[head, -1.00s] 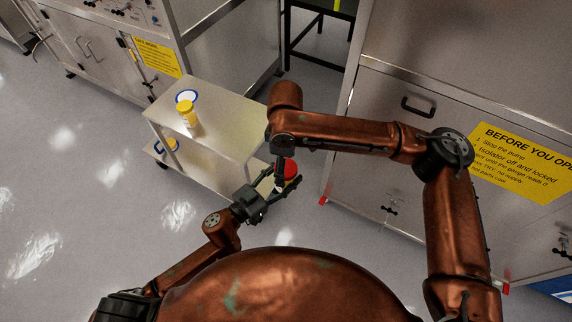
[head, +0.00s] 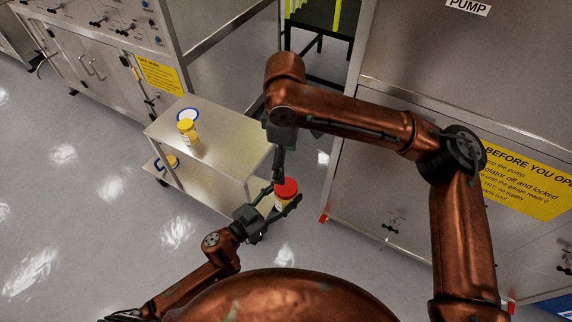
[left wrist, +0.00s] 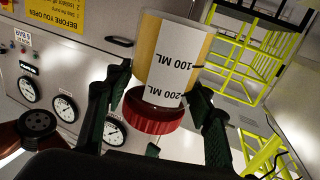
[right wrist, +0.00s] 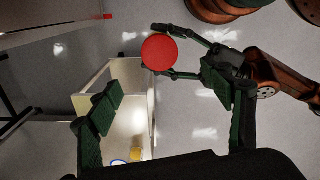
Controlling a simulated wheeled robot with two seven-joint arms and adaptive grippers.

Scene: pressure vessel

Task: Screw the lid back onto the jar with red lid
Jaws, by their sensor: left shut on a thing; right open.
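The jar (head: 281,205) has a red lid (head: 286,188) on its top, a yellow body and a white label. My left gripper (head: 283,198) is shut around the jar's side below the lid. In the left wrist view, the jar body (left wrist: 172,62) shows "100 ML" and "200 ML", with the red lid (left wrist: 153,112) at its lower end in the picture. I cannot tell how tightly the lid sits. My right gripper (head: 279,170) is just above the lid. In the right wrist view it is open and empty (right wrist: 168,105), with the round lid (right wrist: 160,52) beyond its fingertips.
A steel cart (head: 225,150) stands behind the jar, with a yellow-lidded jar (head: 187,130) and a blue-rimmed white disc (head: 188,114) on top. Another yellow item (head: 172,161) is on its lower shelf. Steel cabinets stand right (head: 400,180) and back left. The floor at left is clear.

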